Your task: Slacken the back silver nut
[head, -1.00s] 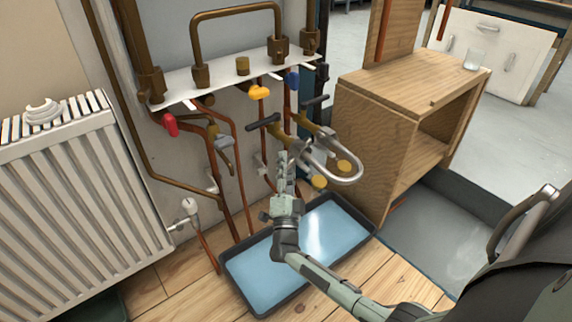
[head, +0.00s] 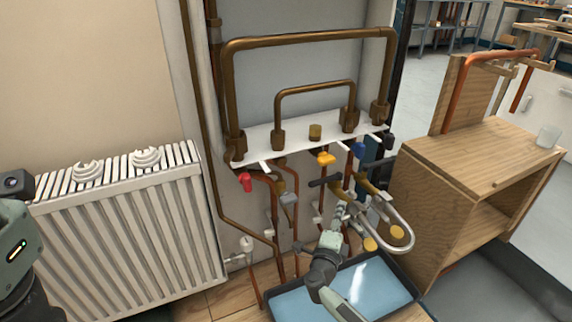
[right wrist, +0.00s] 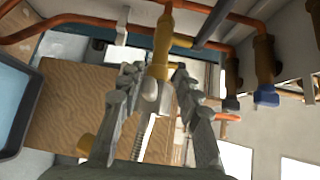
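In the right wrist view a silver nut (right wrist: 152,97) sits under a brass valve (right wrist: 163,45), with a braided silver hose (right wrist: 143,137) running from it. My right gripper (right wrist: 156,72) is open, with one finger on each side of the nut and the valve's lower end. I cannot tell whether either finger touches. In the head view the right gripper (head: 340,212) is below the dark-handled valves, left of the silver U-shaped hose (head: 404,232). The nut is too small and covered to make out there. Part of my left arm shows at the left edge; its gripper is out of view.
A white manifold shelf (head: 298,142) carries brown pipes and red, yellow and blue handles. A blue-lined tray (head: 290,303) lies below. A white radiator (head: 130,235) stands left and a wooden cabinet (head: 425,225) right, close to the hose.

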